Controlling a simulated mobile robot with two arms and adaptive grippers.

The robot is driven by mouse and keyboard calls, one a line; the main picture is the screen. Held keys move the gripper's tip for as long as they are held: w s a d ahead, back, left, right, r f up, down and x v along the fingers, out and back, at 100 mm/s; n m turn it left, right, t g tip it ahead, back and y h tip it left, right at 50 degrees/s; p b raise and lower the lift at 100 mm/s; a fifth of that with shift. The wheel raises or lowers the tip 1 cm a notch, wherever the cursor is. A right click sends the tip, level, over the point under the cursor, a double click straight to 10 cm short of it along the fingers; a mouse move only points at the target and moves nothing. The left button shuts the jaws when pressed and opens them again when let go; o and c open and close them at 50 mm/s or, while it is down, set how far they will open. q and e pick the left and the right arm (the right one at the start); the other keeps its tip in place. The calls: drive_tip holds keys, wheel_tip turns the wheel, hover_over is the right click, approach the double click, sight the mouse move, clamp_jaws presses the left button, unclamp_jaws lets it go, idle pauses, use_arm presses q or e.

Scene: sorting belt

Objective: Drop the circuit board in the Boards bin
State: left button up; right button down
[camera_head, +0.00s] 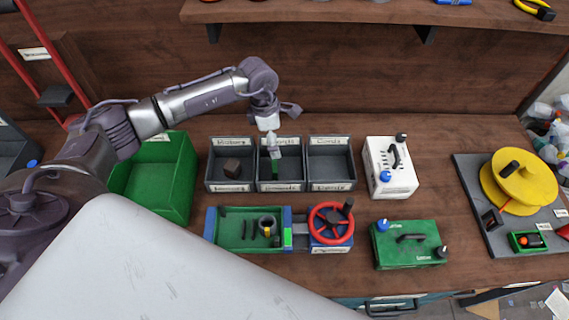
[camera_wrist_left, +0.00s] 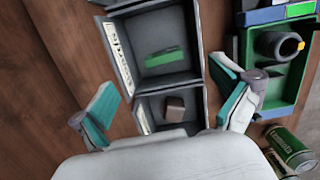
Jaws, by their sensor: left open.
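The circuit board is a small green piece (camera_wrist_left: 165,55) lying flat on the floor of the middle grey bin (camera_wrist_left: 200,38). In the head view this middle bin (camera_head: 280,187) carries a label that seems to read Boards, though the print is blurred. My left gripper (camera_head: 272,152) is above the middle bin and partly hides the board there. In the left wrist view my left gripper (camera_wrist_left: 170,92) has its teal-padded fingers spread wide, with nothing between them. The board is apart from the fingers. My right gripper is not in view.
A brown block (camera_head: 232,167) lies in the left grey bin; the right grey bin (camera_head: 331,186) looks empty. A green crate (camera_head: 178,150) stands left. In front are a green tray (camera_head: 235,240) and red handwheel (camera_head: 330,223). White (camera_head: 390,167) and green (camera_head: 408,245) cases stand right.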

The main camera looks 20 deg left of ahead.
use_arm(q)
wheel_tip(320, 180, up, 12)
drive_tip(key=a, duration=0.1)
drive_tip(key=shift+s+a+f, duration=0.25)
drive_tip(key=shift+s, duration=0.2)
